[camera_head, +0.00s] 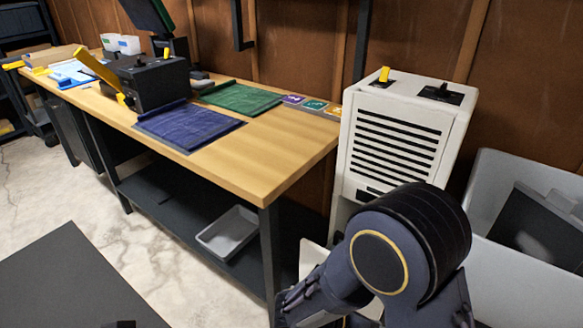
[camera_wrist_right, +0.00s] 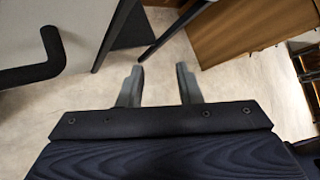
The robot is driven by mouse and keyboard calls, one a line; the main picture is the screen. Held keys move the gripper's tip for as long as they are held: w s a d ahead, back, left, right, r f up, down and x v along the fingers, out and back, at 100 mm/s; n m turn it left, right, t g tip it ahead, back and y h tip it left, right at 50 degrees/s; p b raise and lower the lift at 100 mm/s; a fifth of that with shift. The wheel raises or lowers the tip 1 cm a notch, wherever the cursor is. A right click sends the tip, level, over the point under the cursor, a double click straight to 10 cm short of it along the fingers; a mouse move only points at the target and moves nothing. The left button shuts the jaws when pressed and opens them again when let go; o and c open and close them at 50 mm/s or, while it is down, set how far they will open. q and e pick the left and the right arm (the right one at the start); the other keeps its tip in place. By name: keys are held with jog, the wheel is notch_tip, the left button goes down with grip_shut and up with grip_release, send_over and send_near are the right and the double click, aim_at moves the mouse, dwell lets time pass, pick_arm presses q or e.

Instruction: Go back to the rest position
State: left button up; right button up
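My right arm (camera_head: 390,250) is bent in front of the white cabinet at the lower right of the head view; its gripper is hidden there. In the right wrist view my right gripper (camera_wrist_right: 159,88) has its two fingers wide apart, with nothing between them and the pale floor beyond. My left gripper does not show in the head view.
A wooden workbench (camera_head: 270,165) carries a blue mat (camera_head: 190,125), a green mat (camera_head: 240,97) and a black machine (camera_head: 152,82). A grey tray (camera_head: 228,232) sits on its lower shelf. A white cabinet (camera_head: 395,140) and a grey bin (camera_head: 500,165) stand at right.

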jog(key=s+d+r+m+y, duration=0.1)
jog(key=s+r+m+y, duration=0.5)
jog(key=m, duration=0.5)
jog(key=s+d+r+m+y, duration=0.25)
jog(key=m+y, duration=0.55)
jog(key=m, duration=0.4)
notch_tip(320, 180, up, 28)
jog(key=s+m+t+y+p, duration=0.1)
jog(key=m+t+p, duration=0.3)
jog(key=p, duration=2)
jog(key=m, duration=0.2)
jog(key=shift+a+m+y, duration=0.3)
jog(key=shift+a, duration=0.05)
